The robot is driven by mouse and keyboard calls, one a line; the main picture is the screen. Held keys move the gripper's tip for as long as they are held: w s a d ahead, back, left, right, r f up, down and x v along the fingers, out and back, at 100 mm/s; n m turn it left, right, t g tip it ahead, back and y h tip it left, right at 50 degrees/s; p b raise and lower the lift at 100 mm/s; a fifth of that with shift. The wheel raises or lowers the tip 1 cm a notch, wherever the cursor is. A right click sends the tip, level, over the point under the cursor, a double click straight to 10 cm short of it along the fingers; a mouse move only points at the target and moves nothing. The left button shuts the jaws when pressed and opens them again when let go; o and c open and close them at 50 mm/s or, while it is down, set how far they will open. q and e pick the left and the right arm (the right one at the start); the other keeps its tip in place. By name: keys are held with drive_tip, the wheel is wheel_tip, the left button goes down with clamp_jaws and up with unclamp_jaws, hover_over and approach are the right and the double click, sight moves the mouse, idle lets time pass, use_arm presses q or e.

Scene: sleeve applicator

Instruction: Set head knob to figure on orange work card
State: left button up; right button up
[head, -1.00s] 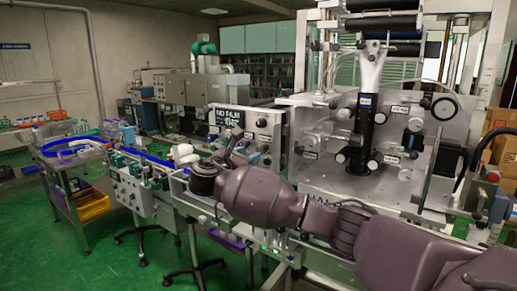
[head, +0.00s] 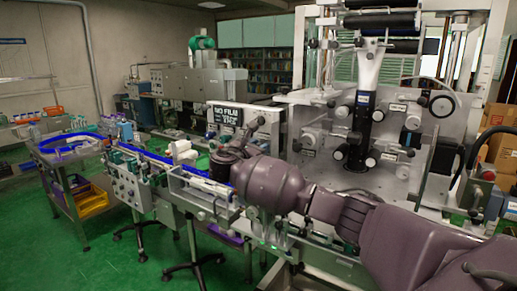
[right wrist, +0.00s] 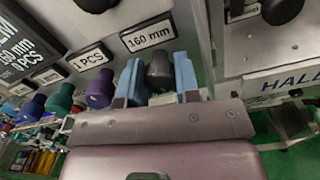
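In the right wrist view, a dark ribbed knob (right wrist: 159,72) stands between the blue fingers of my right gripper (right wrist: 159,78), under a "160 mm" label (right wrist: 148,34). The fingers are apart, one on each side of the knob; firm contact does not show. In the head view my right gripper (head: 243,138) is at the control panel (head: 262,126), partly hidden by my wrist. I cannot tell from the labels whether this is the head knob. I cannot make out an orange work card. My left gripper is not in view.
Purple (right wrist: 100,88) and green (right wrist: 62,98) caps are at left. The conveyor (head: 165,165) runs left of my arm. The large film machine (head: 330,130) stands at right.

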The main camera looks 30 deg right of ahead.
drive_tip(key=shift+c, duration=1)
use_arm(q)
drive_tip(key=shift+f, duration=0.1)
use_arm(e)
drive_tip(key=shift+m, duration=0.3)
drive_tip(key=m+b, duration=0.1)
drive_tip(key=m, duration=0.1)
drive_tip(key=shift+f+m, duration=0.15)
drive_tip(key=shift+m, duration=0.15)
drive_tip(key=m+b, duration=0.1)
drive_tip(key=m, duration=0.1)
drive_tip(key=shift+m, duration=0.4)
drive_tip(key=m+b, duration=0.1)
drive_tip(key=m, duration=0.2)
drive_tip(key=shift+s+f+m+b, duration=0.1)
drive_tip(key=shift+f+m+b, duration=0.05)
drive_tip(key=shift+m+b, duration=0.2)
drive_tip(key=m+b, duration=0.1)
drive_tip(key=m, duration=0.2)
drive_tip(key=shift+m, duration=0.25)
drive_tip(key=m+b, duration=0.2)
drive_tip(key=m, duration=0.1)
drive_tip(key=shift+m, duration=0.4)
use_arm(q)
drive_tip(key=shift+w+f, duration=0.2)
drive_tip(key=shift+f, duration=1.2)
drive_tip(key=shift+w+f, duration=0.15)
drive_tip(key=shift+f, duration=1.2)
use_arm(e)
drive_tip(key=shift+m, duration=0.5)
